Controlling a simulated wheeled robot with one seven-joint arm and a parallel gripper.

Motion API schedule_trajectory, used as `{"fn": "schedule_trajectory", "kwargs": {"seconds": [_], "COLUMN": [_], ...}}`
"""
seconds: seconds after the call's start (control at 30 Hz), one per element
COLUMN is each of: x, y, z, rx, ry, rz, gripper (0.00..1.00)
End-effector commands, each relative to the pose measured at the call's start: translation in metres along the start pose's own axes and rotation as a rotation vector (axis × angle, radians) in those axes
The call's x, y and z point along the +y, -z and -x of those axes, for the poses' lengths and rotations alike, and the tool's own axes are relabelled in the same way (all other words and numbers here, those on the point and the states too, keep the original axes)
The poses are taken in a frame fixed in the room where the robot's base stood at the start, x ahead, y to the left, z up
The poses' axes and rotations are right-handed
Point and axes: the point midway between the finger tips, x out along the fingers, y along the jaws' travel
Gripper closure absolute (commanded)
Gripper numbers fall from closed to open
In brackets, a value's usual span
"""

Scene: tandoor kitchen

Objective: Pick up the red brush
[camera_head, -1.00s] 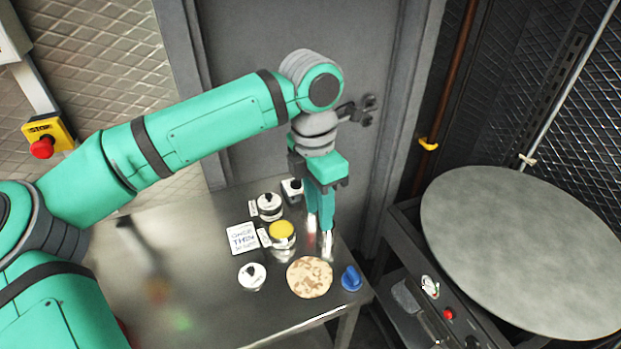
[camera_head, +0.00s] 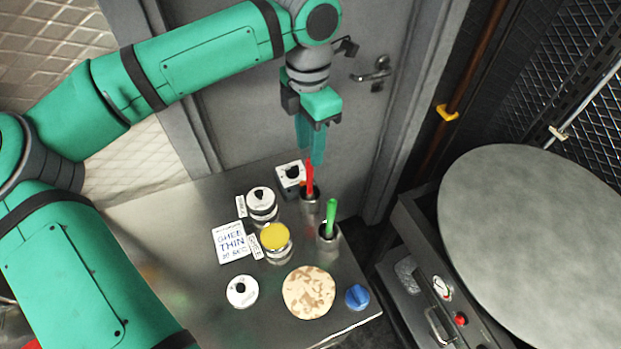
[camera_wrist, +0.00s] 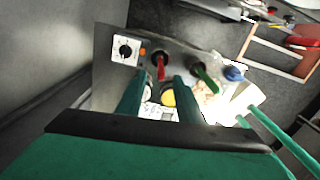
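The red brush (camera_head: 309,179) stands upright in a metal cup (camera_head: 310,206) at the back right of the steel table. In the wrist view, the red brush (camera_wrist: 161,68) shows just beyond the gap between my fingers. My gripper (camera_head: 311,150) points down above and slightly behind the brush's top. In the wrist view, the two fingers of my gripper (camera_wrist: 158,90) are apart with nothing held between them. From the head view, the fingers overlap, and whether they touch the brush top is hard to tell.
A green brush (camera_head: 330,216) stands in a second cup (camera_head: 328,238) just in front. White-lidded jars, a yellow-topped jar (camera_head: 275,238), a sign card (camera_head: 231,243), a patterned disc (camera_head: 308,292) and a blue knob (camera_head: 357,296) share the table (camera_head: 190,215). A large round plate (camera_head: 530,240) is right.

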Motion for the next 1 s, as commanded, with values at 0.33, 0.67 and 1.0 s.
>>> {"fn": "schedule_trajectory", "kwargs": {"seconds": [0.33, 0.67, 1.0], "x": [0.000, 0.000, 0.001], "y": [0.000, -0.002, -0.002], "z": [-0.040, -0.081, -0.085], "rx": [0.000, 0.000, 0.000], "ry": [0.001, 0.002, 0.000], "rz": [-0.001, -0.003, -0.003], "gripper": [0.67, 0.67, 0.74]}}
